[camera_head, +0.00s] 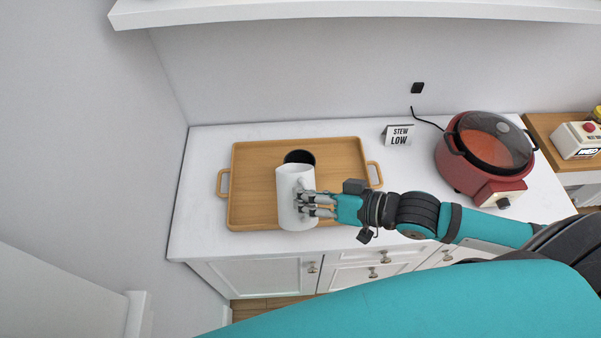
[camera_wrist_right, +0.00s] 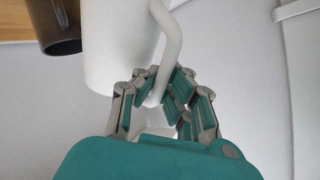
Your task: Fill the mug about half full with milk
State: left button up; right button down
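A white pitcher (camera_head: 289,203) is in front of the dark mug (camera_head: 299,157) in the head view and hides the mug's lower part. The mug stands on the wooden tray (camera_head: 250,165); its inside looks black and I cannot see any milk in it. My right gripper (camera_head: 303,203) is at the pitcher's right side. In the right wrist view its fingers (camera_wrist_right: 160,98) close around the handle of the white pitcher (camera_wrist_right: 115,45), and the dark mug (camera_wrist_right: 58,28) shows at the upper left, apart from the pitcher. The pitcher's contents are hidden. My left gripper is not in view.
A red cooker (camera_head: 465,168) with a glass lid stands on the right of the white counter (camera_head: 400,165). A "STEW LOW" sign (camera_head: 398,135) stands left of it. A wall is close on the left, and a shelf (camera_head: 350,10) overhangs at the top.

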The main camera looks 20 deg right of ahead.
jog(key=shift+w+r, duration=0.15)
jog(key=shift+r, duration=0.1)
jog(key=shift+f, duration=0.1)
jog(key=shift+d, duration=0.15)
jog(key=shift+w+d+p, duration=0.15)
jog(key=shift+w+d, duration=0.1)
jog(key=shift+d, duration=0.45)
jog(key=shift+w+d+p, duration=0.15)
jog(key=shift+w+d, duration=0.1)
jog(key=shift+d, duration=0.45)
